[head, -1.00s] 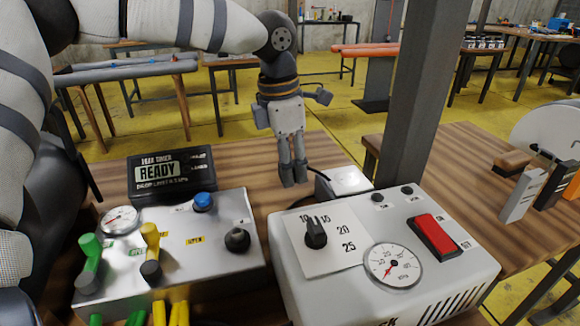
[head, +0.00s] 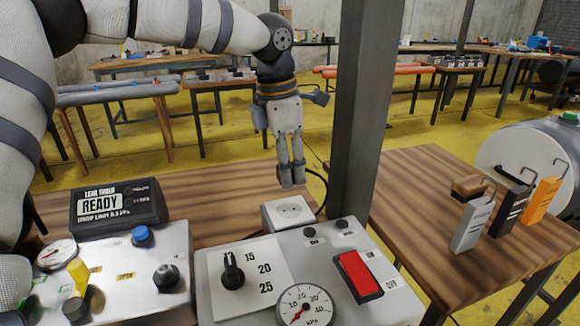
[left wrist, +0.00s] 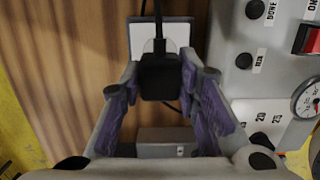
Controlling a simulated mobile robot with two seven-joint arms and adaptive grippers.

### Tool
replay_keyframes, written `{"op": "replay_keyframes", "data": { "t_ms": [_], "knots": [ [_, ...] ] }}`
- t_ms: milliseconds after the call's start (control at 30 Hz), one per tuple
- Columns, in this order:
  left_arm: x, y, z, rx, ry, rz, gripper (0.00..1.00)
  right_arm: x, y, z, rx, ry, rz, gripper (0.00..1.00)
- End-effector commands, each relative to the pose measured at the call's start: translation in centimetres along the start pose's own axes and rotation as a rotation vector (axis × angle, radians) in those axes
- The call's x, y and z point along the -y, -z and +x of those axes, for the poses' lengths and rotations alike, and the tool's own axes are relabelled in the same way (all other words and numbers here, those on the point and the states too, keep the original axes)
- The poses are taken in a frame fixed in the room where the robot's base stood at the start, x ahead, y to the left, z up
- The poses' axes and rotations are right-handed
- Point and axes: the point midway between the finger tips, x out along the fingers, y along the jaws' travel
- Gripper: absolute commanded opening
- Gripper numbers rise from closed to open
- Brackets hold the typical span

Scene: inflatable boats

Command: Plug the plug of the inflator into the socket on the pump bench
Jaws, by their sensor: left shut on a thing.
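My left gripper (head: 291,182) points down in the head view, with its fingertips a little above and behind the white socket box. In the left wrist view my left gripper (left wrist: 160,85) is shut on a black plug (left wrist: 160,80). The plug's black cord runs up the picture, across a white box (left wrist: 143,38) that looks like the socket. The plug is hidden between the fingers in the head view. My right gripper is not in view.
A grey post (head: 365,110) stands just right of the gripper. A black READY display (head: 115,203) and a valve box (head: 120,280) are at the left. Grey, black and orange upright pieces (head: 475,220) stand on the right table. Bare wood lies left of the socket.

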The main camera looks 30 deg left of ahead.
Motion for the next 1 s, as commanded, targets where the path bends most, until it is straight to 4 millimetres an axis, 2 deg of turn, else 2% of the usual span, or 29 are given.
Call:
{"op": "replay_keyframes", "data": {
  "t_ms": [167,633,1000],
  "knots": [
    [0.0,0.0,0.6,0.0,0.001,0.0,0.05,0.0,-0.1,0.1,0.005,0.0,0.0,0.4],
    [0.0,0.6,5.0,-0.002,0.0,0.0,0.05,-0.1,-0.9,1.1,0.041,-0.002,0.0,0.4],
    [0.0,0.7,5.7,0.003,-0.003,0.001,0.05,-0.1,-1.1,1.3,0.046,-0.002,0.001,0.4]
  ]
}}
